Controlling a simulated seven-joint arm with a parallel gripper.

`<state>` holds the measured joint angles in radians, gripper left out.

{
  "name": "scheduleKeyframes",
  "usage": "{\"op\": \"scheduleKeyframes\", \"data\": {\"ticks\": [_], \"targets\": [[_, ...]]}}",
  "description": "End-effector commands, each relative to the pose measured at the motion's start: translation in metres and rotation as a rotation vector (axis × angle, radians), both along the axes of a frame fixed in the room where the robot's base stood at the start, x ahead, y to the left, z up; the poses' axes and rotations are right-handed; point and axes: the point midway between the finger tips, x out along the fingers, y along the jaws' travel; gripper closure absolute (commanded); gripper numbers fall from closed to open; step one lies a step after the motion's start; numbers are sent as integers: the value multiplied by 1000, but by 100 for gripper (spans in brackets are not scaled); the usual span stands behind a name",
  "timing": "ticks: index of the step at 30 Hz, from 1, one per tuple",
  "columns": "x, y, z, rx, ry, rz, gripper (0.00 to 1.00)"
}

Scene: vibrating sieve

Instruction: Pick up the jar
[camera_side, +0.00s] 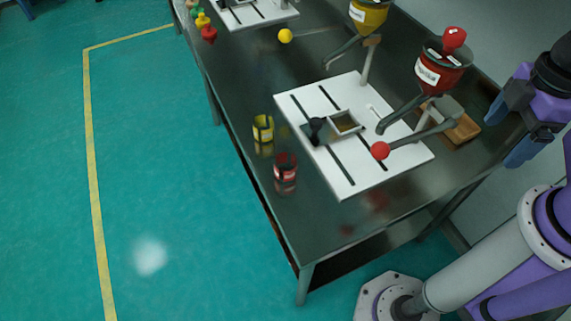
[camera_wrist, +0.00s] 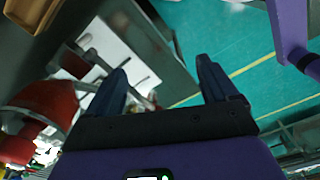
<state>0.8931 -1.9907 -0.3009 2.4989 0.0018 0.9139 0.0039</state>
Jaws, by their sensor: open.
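Two small jars stand on the dark table near its left edge in the side view. One is a yellow jar (camera_side: 263,128) with a dark band. The other is a red jar (camera_side: 286,167), a little nearer the camera. The task does not say which one is meant. My gripper (camera_side: 500,140) is at the right edge of the side view, far from both jars, with its blue fingers apart and nothing between them. The wrist view also shows the open gripper (camera_wrist: 163,62). I cannot make out either jar there.
A white slotted board (camera_side: 349,186) carries a small sieve box (camera_side: 345,122). A red hopper (camera_side: 440,72) and an arm with a red ball (camera_side: 380,150) stand between my gripper and the jars. A yellow hopper (camera_side: 368,17) is farther back. A wooden tray (camera_side: 463,129) lies at right.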

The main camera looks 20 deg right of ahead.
Motion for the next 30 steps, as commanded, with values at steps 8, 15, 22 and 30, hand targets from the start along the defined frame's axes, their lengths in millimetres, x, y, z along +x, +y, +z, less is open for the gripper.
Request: {"op": "scheduleKeyframes", "data": {"ticks": [8, 15, 22, 30], "targets": [[48, 52, 4, -6, 7, -174, 14], [112, 122, -2, -9, 14, -423, 14], [171, 185, -20, -15, 19, -661, 14], [230, 247, -52, -18, 24, -930, 14]]}}
